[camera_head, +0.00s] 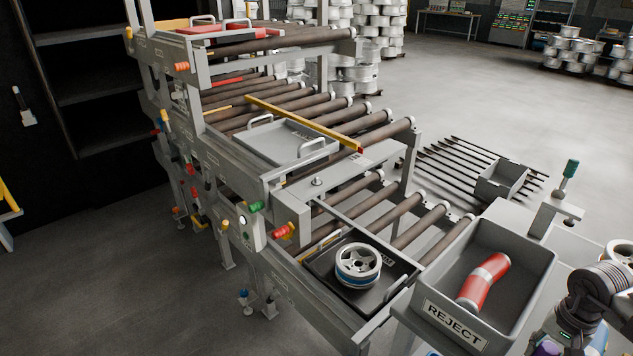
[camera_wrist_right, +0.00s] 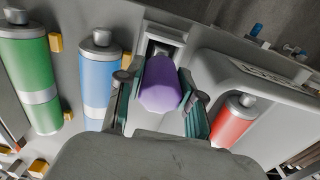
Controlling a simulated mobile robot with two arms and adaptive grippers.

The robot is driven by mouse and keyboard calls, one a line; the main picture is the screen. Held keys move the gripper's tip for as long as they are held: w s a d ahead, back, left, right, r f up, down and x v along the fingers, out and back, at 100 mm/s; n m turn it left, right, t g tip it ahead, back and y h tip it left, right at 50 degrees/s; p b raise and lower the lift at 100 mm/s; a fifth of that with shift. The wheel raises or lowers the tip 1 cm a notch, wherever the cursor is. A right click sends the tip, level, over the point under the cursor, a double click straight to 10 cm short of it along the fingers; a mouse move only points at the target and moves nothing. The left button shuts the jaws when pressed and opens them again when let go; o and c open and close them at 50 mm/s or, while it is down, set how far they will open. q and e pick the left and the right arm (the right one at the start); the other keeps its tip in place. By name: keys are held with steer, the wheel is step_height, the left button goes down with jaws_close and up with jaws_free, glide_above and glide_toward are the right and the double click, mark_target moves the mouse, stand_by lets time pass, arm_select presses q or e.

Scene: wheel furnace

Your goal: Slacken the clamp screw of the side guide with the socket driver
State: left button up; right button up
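My right gripper (camera_wrist_right: 167,75) has its teal-padded fingers on both sides of a purple handle-like piece (camera_wrist_right: 160,88). Whether the pads press on it is unclear. Behind the purple piece is a grey bracket (camera_wrist_right: 168,32); if this is the socket driver, its socket end is hidden. My right arm (camera_head: 600,290) comes in at the lower right of the head view. A yellow bar (camera_head: 300,122), perhaps the side guide, lies across the rollers. A small screw-like knob (camera_head: 317,182) stands on the grey plate beside the tray. My left gripper is out of view.
A grey REJECT bin (camera_head: 540,262) holds a red cylinder (camera_head: 484,282). Green (camera_wrist_right: 27,75) and blue (camera_wrist_right: 98,75) cylinders stand left of my right gripper. A wheel (camera_head: 358,266) sits in a dark tray on the conveyor. A teal-handled upright tool (camera_head: 569,172) stands beyond the bin.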

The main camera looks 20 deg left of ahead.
jaws_close()
steer(key=shift+r, duration=0.15)
steer(key=shift+r+p, duration=1.25)
steer(key=shift+r, duration=1.15)
